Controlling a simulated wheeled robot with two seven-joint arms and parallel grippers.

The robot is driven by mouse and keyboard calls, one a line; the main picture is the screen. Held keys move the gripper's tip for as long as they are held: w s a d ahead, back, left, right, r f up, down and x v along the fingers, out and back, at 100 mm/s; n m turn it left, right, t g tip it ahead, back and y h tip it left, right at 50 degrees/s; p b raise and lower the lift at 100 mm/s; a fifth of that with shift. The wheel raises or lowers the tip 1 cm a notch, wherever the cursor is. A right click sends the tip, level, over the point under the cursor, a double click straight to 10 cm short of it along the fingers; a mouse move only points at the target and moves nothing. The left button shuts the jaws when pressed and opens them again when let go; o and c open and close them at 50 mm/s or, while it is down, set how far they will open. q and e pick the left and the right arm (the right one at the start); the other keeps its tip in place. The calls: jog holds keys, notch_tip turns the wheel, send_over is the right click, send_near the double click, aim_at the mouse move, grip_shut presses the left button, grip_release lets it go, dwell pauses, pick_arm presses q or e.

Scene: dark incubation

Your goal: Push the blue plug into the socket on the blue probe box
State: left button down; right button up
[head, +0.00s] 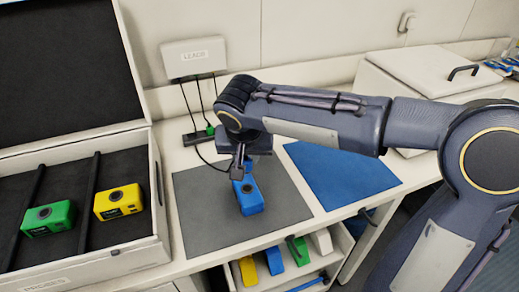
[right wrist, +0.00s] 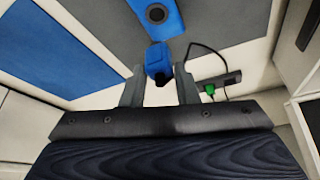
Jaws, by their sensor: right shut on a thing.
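The blue probe box (head: 250,197) lies on the grey mat (head: 195,215), with a dark round feature on its top. My right gripper (head: 239,172) points down at the box's far end. In the right wrist view its fingers are shut on the blue plug (right wrist: 158,60), with a dark cable leading off to the right. The probe box (right wrist: 172,22) shows just beyond the plug there, with a dark round opening on its face. I cannot tell whether plug and box touch. The socket is hidden in the head view. My left gripper is not in view.
An open case (head: 158,215) at left holds a green box (head: 48,219) and a yellow box (head: 118,202). A white LEADS box (head: 194,58) hangs on the wall, its cables running to a strip with a green plug (head: 210,130). A blue mat (head: 345,172) lies clear at right.

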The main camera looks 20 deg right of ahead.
aim_at(247, 172)
jog(key=shift+f, duration=0.1)
jog(key=shift+f+b, duration=2.1)
jog(key=shift+f, duration=0.7)
jog(key=shift+a, duration=0.1)
grip_shut()
jog(key=shift+w, duration=0.15)
jog(key=shift+w, duration=0.1)
jog(key=shift+f+b, duration=0.6)
jog(key=shift+b, duration=0.05)
